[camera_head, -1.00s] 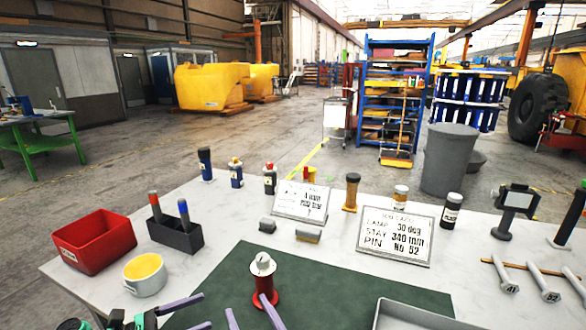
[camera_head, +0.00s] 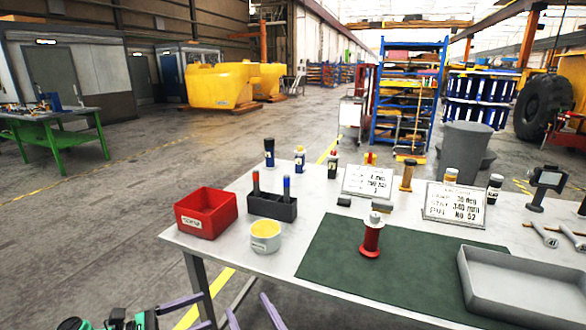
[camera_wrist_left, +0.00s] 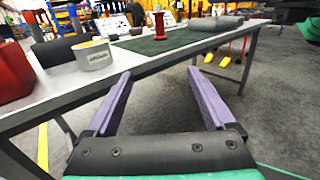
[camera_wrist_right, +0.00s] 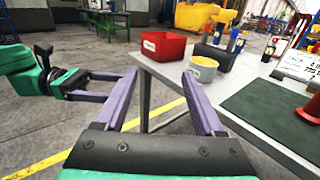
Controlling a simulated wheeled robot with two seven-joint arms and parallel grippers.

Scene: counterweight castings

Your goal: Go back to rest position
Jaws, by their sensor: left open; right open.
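My left gripper (camera_head: 205,309) is low at the bottom of the head view, in front of the table's near edge. Its purple fingers are apart, with nothing between them in the left wrist view (camera_wrist_left: 160,72). My right gripper (camera_head: 247,302) is just to its right, also low and clear of the table. Its fingers are apart and empty in the right wrist view (camera_wrist_right: 159,71). The red-and-white spool-shaped part (camera_head: 371,236) stands upright on the green mat (camera_head: 330,262), away from both grippers.
The white table (camera_head: 215,245) carries a red bin (camera_head: 207,213), a yellow-topped tub (camera_head: 265,237), a black holder (camera_head: 272,207), sign cards (camera_head: 455,204) and a grey tray (camera_head: 525,290). The table's left corner and leg are near my grippers. Open floor lies to the left.

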